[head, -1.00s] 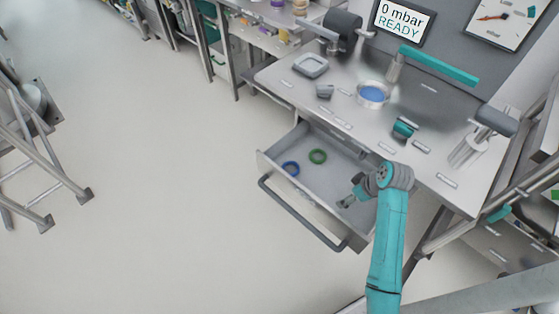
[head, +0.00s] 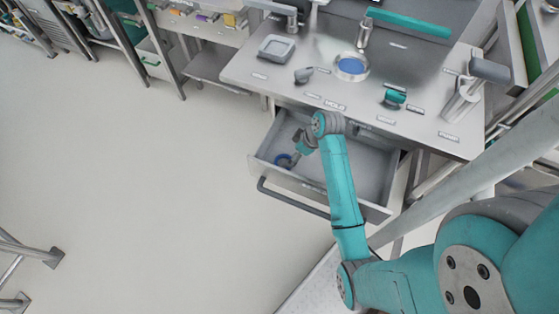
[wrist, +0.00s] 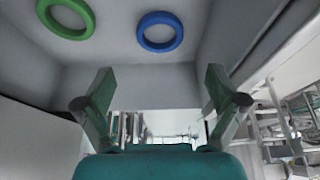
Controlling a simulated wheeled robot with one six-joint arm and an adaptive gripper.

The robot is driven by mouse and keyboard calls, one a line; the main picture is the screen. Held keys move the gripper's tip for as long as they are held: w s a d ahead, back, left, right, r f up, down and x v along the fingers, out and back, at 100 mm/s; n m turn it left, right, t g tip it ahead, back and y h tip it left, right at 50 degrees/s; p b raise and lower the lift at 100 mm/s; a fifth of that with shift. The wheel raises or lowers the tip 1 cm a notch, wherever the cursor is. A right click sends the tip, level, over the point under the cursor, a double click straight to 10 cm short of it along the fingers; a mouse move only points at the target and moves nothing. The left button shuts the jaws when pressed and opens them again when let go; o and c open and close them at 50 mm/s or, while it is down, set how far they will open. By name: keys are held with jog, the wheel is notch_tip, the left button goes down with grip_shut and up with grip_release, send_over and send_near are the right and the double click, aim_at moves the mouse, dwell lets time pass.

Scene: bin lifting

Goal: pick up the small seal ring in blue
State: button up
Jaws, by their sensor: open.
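The small blue seal ring (head: 282,160) lies on the floor of the open drawer (head: 372,177), near its left front, partly hidden by my gripper in the head view. In the wrist view the blue ring (wrist: 160,31) lies flat near the top middle, beyond the fingertips. A green ring (wrist: 66,17) lies to its left there; in the head view my arm hides it. My gripper (head: 294,163) is over the left part of the drawer, close to the blue ring. In the wrist view my gripper (wrist: 160,95) is open with nothing between its fingers.
The drawer's front handle (head: 290,198) and its walls border the space around my gripper. The worktop (head: 330,92) above the drawer carries a round dish with blue inside (head: 351,66), a grey square tray (head: 277,47) and a teal part (head: 395,97).

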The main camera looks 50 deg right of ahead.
aim_at(283, 164)
jog(key=x, duration=0.9)
jog(key=shift+s, duration=0.2)
jog(key=c, duration=1)
